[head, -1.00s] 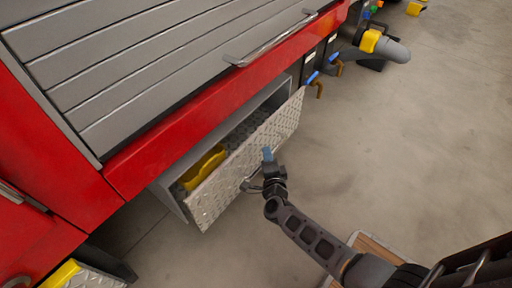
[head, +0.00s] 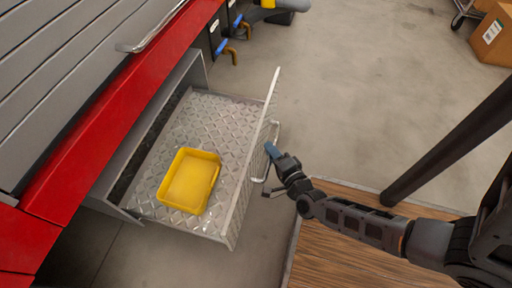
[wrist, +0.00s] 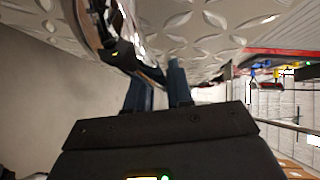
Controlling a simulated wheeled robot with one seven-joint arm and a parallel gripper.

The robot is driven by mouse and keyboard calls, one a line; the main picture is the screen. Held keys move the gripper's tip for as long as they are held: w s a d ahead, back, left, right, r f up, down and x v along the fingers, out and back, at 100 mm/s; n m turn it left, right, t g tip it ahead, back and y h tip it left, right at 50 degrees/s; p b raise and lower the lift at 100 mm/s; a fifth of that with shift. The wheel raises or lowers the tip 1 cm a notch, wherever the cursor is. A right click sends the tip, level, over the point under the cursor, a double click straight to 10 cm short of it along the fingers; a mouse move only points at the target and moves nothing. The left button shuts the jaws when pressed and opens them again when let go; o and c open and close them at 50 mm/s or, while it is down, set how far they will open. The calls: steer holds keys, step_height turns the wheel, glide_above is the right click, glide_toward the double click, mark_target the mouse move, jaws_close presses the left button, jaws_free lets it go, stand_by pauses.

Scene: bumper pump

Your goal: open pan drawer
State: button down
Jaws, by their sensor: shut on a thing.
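The pan drawer (head: 235,112) is a metal diamond-plate drawer under the red vehicle body, pulled well out in the head view. A yellow tray (head: 189,181) lies on its floor. A bar handle (head: 275,140) is on the drawer's outer front. My gripper (head: 270,151) is at this handle, outside the front panel. In the wrist view my gripper's blue fingers (wrist: 158,88) are shut on the shiny handle (wrist: 122,38), close to the diamond-plate front (wrist: 195,28). The exact contact is partly hidden.
A wooden-topped surface (head: 345,245) is under my arm at the lower right. Cardboard boxes (head: 492,38) stand at the far upper right. Blue-handled valves (head: 237,22) are on the vehicle beyond the drawer. Grey floor (head: 350,100) is clear beyond the drawer front.

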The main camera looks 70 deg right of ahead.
steer(key=shift+s, duration=0.9)
steer(key=c, duration=1.1)
jaws_free()
steer(key=p+v, duration=0.1)
steer(key=v, duration=0.6)
steer(key=shift+s+a+p, duration=0.25)
steer(key=shift+s+p, duration=0.05)
steer(key=shift+p, duration=0.1)
